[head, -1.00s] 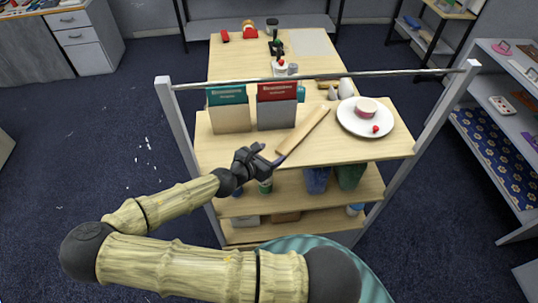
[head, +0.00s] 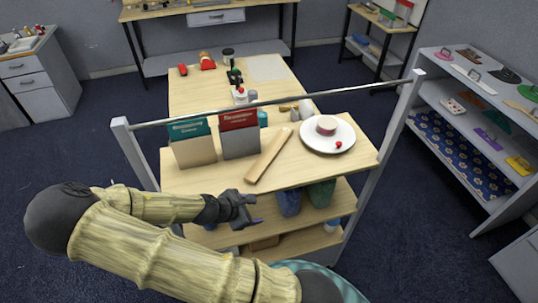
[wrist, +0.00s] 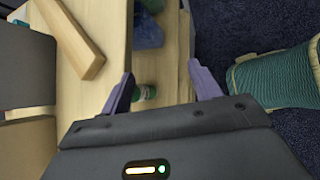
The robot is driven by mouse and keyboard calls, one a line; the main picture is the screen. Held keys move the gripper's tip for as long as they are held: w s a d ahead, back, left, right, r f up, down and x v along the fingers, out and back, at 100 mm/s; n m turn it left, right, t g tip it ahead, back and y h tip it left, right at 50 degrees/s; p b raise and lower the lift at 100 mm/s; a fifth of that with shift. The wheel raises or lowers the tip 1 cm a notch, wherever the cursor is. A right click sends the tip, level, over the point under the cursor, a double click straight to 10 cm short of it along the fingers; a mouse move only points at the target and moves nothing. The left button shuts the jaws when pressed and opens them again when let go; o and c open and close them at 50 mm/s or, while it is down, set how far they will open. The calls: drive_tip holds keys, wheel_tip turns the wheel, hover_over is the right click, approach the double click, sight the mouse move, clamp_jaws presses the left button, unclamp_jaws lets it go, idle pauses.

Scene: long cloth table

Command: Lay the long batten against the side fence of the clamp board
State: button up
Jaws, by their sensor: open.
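The long batten (head: 269,155) is a plain pale wooden strip. It lies slanted on the top shelf of a wooden trolley, between two upright booklets and a white plate, with its near end close to the shelf's front edge. In the wrist view the batten (wrist: 72,38) is at the upper left, outside my fingers. My gripper (head: 256,209) is open and empty in front of the trolley, apart from the batten's near end. Its two purple fingers (wrist: 163,88) are spread in the wrist view. I cannot make out a clamp board with a side fence for certain.
The booklets, one with a teal top (head: 192,143) and one with a red top (head: 239,134), stand left of the batten. The plate (head: 328,136) holds a small round tub. A metal rail (head: 290,103) spans above the trolley. A table (head: 190,95) with small items stands behind.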

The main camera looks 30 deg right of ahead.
drive_tip(key=s+a+r+m+g+y+b, duration=0.1)
drive_tip(key=s+a+r+m+y+b, duration=0.1)
drive_tip(key=s+a+m+y, duration=0.5)
wheel_tip(320, 180, up, 11)
drive_tip(key=w+m+t+y+b, duration=0.1)
drive_tip(key=m+t+b, duration=0.1)
drive_tip(key=m, duration=0.7)
drive_tip(key=shift+w+f+b, duration=0.2)
drive_tip(key=shift+w+b, duration=0.15)
drive_tip(key=shift+b, duration=0.15)
drive_tip(key=shift+a, duration=0.1)
drive_tip(key=shift+c, duration=0.2)
